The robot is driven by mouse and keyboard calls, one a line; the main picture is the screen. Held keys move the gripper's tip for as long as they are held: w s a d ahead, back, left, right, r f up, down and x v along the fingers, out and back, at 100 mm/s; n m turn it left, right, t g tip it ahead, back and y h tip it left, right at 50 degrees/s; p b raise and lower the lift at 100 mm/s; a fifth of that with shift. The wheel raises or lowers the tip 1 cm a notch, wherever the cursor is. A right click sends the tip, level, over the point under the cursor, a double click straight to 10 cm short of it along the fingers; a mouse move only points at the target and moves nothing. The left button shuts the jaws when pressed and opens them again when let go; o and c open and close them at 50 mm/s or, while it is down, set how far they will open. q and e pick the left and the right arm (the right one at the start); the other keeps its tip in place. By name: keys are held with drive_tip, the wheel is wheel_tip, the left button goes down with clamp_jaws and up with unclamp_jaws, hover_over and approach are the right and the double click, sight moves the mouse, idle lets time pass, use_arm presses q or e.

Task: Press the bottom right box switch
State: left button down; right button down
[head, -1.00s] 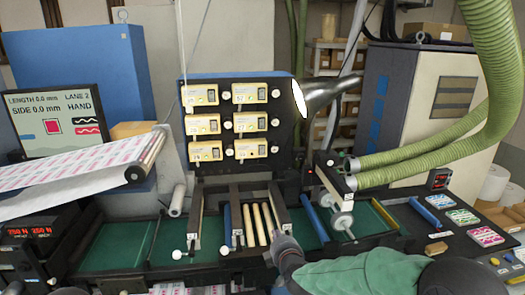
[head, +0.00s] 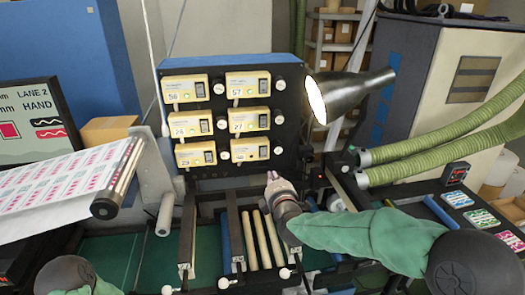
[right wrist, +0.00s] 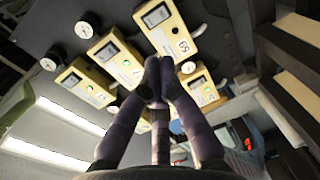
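The bottom right box (head: 250,149) is a yellow box in the lowest row of the right column on the black panel. Its dark switch (head: 263,152) sits at its right end. My right gripper (head: 272,177) is just below this box in the head view, pointing up toward the panel, apart from the switch as far as I can tell. In the right wrist view its fingers (right wrist: 157,78) are drawn together with nothing between them, in front of several yellow boxes. Which of those is the bottom right one is unclear there. My left gripper is out of view.
More yellow boxes, such as the middle right one (head: 249,120) and the bottom left one (head: 196,154), are close by. Round white gauges sit beside them. A lamp (head: 345,93) hangs right of the panel. Rails and rollers (head: 262,240) lie below.

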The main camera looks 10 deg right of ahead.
drive_tip(key=p, duration=0.5)
approach(263, 155)
drive_tip(key=w, duration=0.7)
drive_tip(key=shift+f, duration=0.35)
drive_tip(key=shift+b, duration=0.3)
